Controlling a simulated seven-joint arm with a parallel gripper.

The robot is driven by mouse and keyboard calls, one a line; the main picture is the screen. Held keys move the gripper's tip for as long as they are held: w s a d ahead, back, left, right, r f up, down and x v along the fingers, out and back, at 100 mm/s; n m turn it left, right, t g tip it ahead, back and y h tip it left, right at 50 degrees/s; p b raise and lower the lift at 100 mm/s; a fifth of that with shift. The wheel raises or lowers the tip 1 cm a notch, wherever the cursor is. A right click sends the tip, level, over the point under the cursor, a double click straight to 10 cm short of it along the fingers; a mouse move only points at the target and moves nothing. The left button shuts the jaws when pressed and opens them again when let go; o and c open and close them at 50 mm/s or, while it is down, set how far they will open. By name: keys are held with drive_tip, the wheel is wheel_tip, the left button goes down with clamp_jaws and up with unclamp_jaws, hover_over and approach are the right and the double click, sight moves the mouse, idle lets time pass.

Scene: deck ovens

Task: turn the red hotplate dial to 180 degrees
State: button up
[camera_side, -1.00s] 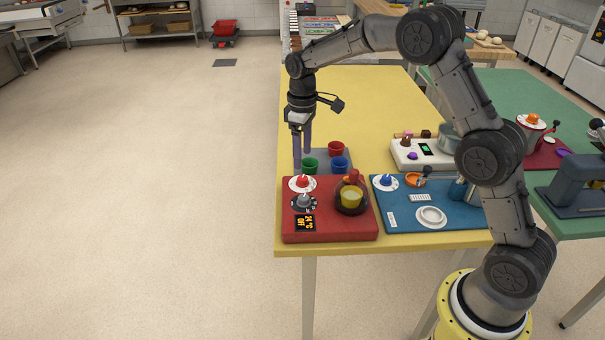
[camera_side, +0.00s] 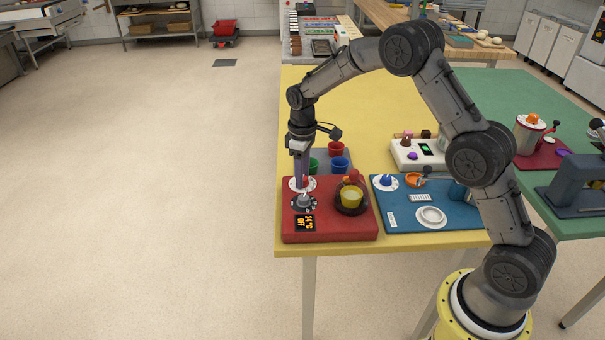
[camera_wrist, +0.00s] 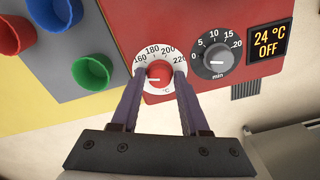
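The red hotplate (camera_side: 330,222) stands at the front left of the yellow table. Its red dial (camera_wrist: 159,75) sits on a white scale marked 160, 180, 200 and 220. In the wrist view the dial's white pointer mark points left, below the 160 end. My gripper (camera_wrist: 159,77) has its two purple fingers apart, one on each side of the dial, with gaps between. In the side view my gripper (camera_side: 302,183) is down at the dial and hides part of it. The display (camera_wrist: 268,40) reads 24 °C OFF.
A grey timer dial (camera_wrist: 215,58) marked in minutes is right beside the red dial. A pan with yellow content (camera_side: 351,197) stands on the hotplate. Red, green and blue cups (camera_side: 340,164) stand behind. A blue board (camera_side: 440,210) with a blue dial lies to the right.

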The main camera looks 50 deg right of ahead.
clamp_jaws()
drive_tip(key=shift+m, duration=0.4)
drive_tip(key=m, duration=0.6)
drive_tip(key=shift+m, duration=0.3)
drive_tip(key=m, duration=0.6)
drive_tip(key=shift+r+m, duration=0.1)
drive_tip(key=shift+m, duration=0.5)
drive_tip(key=o, duration=0.5)
unclamp_jaws()
drive_tip(key=shift+o, duration=0.2)
